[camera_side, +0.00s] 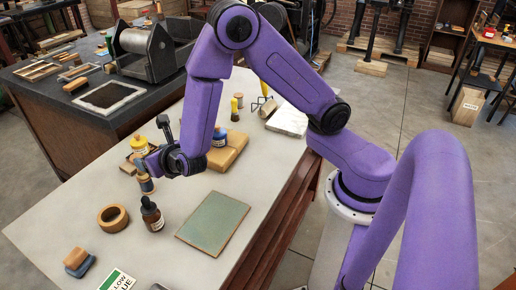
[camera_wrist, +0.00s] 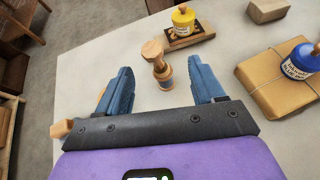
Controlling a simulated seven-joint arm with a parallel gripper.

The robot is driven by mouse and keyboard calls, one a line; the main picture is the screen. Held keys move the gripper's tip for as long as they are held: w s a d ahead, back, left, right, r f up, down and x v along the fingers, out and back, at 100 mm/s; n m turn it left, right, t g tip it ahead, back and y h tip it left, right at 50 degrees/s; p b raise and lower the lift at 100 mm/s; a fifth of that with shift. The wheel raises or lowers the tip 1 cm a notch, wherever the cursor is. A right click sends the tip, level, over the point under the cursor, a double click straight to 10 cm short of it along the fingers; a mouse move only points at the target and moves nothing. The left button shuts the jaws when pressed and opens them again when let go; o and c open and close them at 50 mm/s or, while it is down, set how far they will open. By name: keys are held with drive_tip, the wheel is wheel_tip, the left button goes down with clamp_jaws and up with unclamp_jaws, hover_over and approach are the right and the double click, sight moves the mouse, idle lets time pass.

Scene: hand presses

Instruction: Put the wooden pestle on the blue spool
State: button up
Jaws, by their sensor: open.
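The wooden pestle (camera_wrist: 154,52) has a round knob and a narrower neck, and it appears to stand upright on the blue spool (camera_wrist: 166,76). The spool has a blue middle and wooden ends, and it also shows in the side view (camera_side: 146,185) on the table. My gripper (camera_wrist: 163,78) is open, with one blue finger on each side of the pestle and spool and visible gaps to both. In the side view my gripper (camera_side: 152,167) is low over the table, and its wrist hides part of the pestle.
A yellow jar (camera_wrist: 183,18) on a wooden tray stands just beyond. A blue jar (camera_wrist: 298,62) sits on a wrapped package (camera_wrist: 265,82) to the right.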

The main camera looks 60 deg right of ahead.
drive_tip(key=s+d+r+m+g+h, duration=0.1)
drive_tip(key=s+d+r+m+g, duration=0.25)
drive_tip(key=s+m, duration=0.3)
drive_tip(key=s+d+r+m+g+h, duration=0.1)
drive_tip(key=s+d+r+m+g, duration=0.15)
drive_tip(key=s+d+m, duration=0.35)
drive_tip(key=s+r+m+g+y, duration=0.1)
drive_tip(key=s+m+g+y, duration=0.1)
drive_tip(key=s, duration=0.8)
drive_tip(key=s+a+r+m+g+y, duration=0.1)
drive_tip(key=s+m+g+y, duration=0.2)
drive_tip(key=s+m, duration=0.3)
drive_tip(key=s+g, duration=0.1)
drive_tip(key=s, duration=0.3)
drive_tip(key=shift+s+a+r, duration=0.15)
drive_tip(key=shift+a+r, duration=0.1)
drive_tip(key=shift+a, duration=0.05)
